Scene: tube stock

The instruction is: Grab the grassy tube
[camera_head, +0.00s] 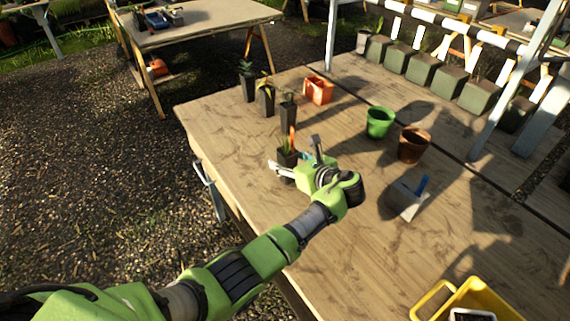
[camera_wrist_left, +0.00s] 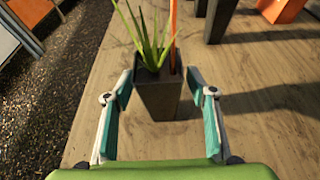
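The grassy tube (camera_head: 287,159) is a dark, square, tapered pot with spiky green leaves and an orange stick in it. It stands upright on the wooden table, and it also shows in the left wrist view (camera_wrist_left: 158,100). My left gripper (camera_head: 293,160) is open, low over the table. In the left wrist view its teal-padded fingers (camera_wrist_left: 161,92) stand to the left and right of the pot, with a visible gap at least on the right. Part of the pot is hidden by the gripper in the head view. My right gripper is not in view.
Three more dark tubes with plants (camera_head: 266,98) stand behind in a row, near an orange pot (camera_head: 319,90). A green pot (camera_head: 380,122), a brown pot (camera_head: 413,146) and a scoop with a blue handle (camera_head: 408,198) lie to the right. A yellow crate (camera_head: 480,297) is in front.

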